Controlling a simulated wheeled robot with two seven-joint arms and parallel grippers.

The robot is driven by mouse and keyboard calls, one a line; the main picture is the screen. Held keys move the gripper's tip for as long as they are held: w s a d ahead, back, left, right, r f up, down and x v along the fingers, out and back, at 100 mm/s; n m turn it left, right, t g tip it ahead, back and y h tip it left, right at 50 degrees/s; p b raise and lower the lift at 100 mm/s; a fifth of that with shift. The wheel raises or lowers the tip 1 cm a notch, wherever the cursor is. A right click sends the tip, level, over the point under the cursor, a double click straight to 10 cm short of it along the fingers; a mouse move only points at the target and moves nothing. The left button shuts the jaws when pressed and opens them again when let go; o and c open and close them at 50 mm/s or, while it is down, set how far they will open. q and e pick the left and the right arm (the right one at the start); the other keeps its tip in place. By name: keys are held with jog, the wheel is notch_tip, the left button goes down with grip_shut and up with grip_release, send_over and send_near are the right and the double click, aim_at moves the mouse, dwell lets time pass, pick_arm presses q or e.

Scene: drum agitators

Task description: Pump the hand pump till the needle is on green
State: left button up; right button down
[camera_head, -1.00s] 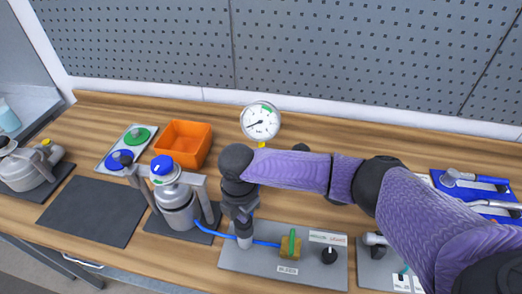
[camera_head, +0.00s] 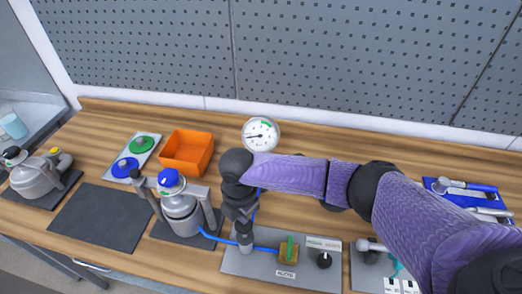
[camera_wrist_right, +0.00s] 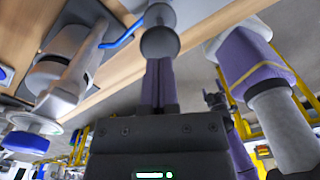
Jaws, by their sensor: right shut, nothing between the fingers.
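The round white gauge (camera_head: 261,134) stands behind my right arm in the head view. Its needle points left, slightly down, and is off the green band at the upper right of the dial. My right gripper (camera_head: 244,222) is shut and points down at the grey pump post (camera_head: 245,243) on the grey plate (camera_head: 240,266). In the right wrist view a round grey knob (camera_wrist_right: 160,42) is at the tips of the shut fingers (camera_wrist_right: 160,82). I cannot tell whether they touch. My left gripper is not in view in the head view.
A bleed valve with a green lever (camera_head: 289,249) and a black knob (camera_head: 324,260) share the plate. A blue hose (camera_head: 210,236) runs to a metal pot with a blue dial (camera_head: 170,178). An orange bin (camera_head: 187,152) stands behind. A dark mat (camera_head: 100,217) lies bare at left.

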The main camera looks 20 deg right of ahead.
aim_at(244, 227)
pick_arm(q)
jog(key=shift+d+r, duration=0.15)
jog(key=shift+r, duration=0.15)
pick_arm(e)
jog(key=shift+r, duration=0.2)
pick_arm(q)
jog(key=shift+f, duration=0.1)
pick_arm(e)
jog(key=shift+f, duration=0.1)
pick_arm(q)
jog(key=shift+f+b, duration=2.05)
jog(key=shift+b, duration=0.2)
pick_arm(e)
jog(key=shift+f, duration=3.05)
notch_tip(244, 227, up, 7)
jog(key=p, duration=0.7)
jog(key=shift+f, duration=0.15)
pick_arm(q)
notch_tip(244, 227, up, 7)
pick_arm(e)
jog(key=shift+f, duration=0.15)
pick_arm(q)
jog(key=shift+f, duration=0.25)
pick_arm(e)
jog(key=shift+f, duration=0.15)
